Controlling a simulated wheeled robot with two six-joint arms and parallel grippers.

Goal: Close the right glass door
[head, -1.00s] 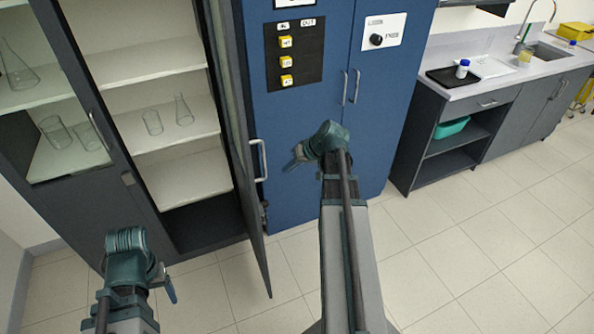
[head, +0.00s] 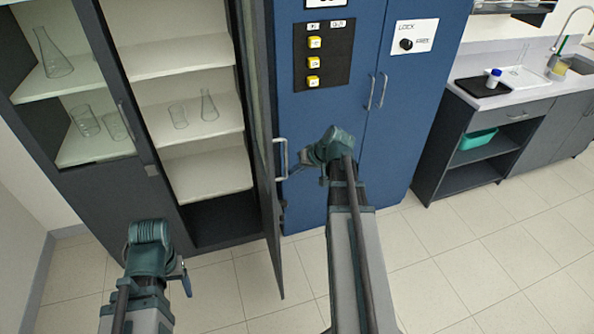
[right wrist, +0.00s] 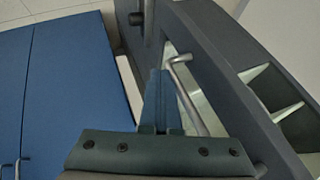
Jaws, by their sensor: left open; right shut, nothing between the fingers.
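The right glass door (head: 270,215) of the grey cabinet stands wide open and shows nearly edge-on in the head view, in front of the blue cabinet. Its bar handle (head: 284,158) faces right, and it also shows in the right wrist view (right wrist: 187,96). My right gripper (head: 297,168) is shut and empty, just right of the handle. In the right wrist view its fingers (right wrist: 155,98) are together beside the handle bar; whether they touch it I cannot tell. My left gripper (head: 186,280) is open and empty, low in front of the grey cabinet.
The cabinet's left glass door (head: 88,95) is closed, with glassware behind it. Flasks stand on the open shelves (head: 200,127). The blue cabinet (head: 320,110) has its own handles. A sink counter (head: 510,92) stands at the right. The tiled floor (head: 470,250) there is clear.

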